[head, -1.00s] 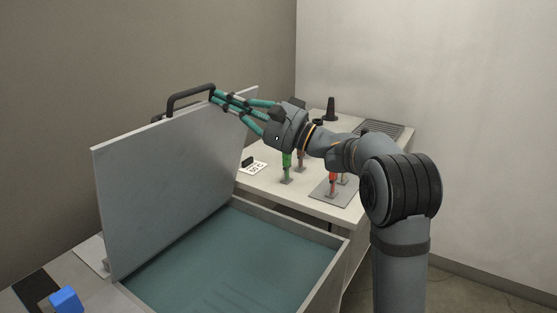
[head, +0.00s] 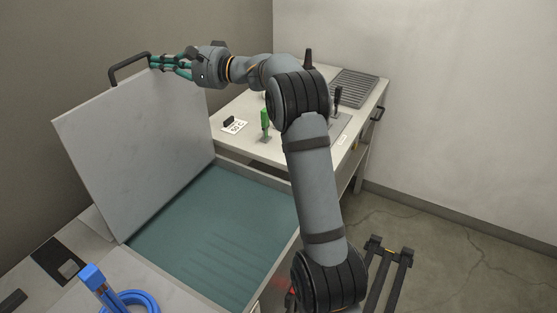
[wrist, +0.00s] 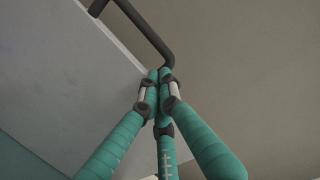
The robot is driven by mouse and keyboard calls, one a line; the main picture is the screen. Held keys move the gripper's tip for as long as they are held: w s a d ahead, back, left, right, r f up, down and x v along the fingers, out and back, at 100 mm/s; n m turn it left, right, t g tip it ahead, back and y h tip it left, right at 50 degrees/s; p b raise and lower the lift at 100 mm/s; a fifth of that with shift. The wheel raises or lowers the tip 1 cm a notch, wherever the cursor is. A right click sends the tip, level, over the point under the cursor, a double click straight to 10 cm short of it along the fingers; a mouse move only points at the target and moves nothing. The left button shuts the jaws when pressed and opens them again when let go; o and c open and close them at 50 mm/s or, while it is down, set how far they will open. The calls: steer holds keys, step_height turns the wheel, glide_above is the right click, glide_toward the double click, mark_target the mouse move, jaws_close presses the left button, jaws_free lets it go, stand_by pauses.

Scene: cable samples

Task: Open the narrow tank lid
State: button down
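The tank lid (head: 135,140), a flat grey panel, stands raised on the left side of the open tank and leans back to the left. Its dark bar handle (head: 128,68) is on the top edge and also shows in the wrist view (wrist: 148,32). My gripper (head: 153,62) is at the handle's right end. In the wrist view its teal fingers (wrist: 160,75) come together at the tips, right by the handle's leg; I cannot tell whether they touch it. The tank (head: 262,185) shows a teal interior below the lid.
Behind the tank, a bench holds a green-handled tool (head: 265,120), a label card (head: 235,127) and a dark grille (head: 355,88). A blue object with a coiled blue hose (head: 135,300) lies at the front left.

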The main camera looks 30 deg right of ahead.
steer(key=shift+s+d, duration=0.1)
stand_by(0.3)
steer(key=b+v, duration=0.7)
steer(key=v, duration=0.7)
steer(key=shift+b, duration=0.35)
steer(key=p+x, duration=0.7)
steer(key=x, duration=0.7)
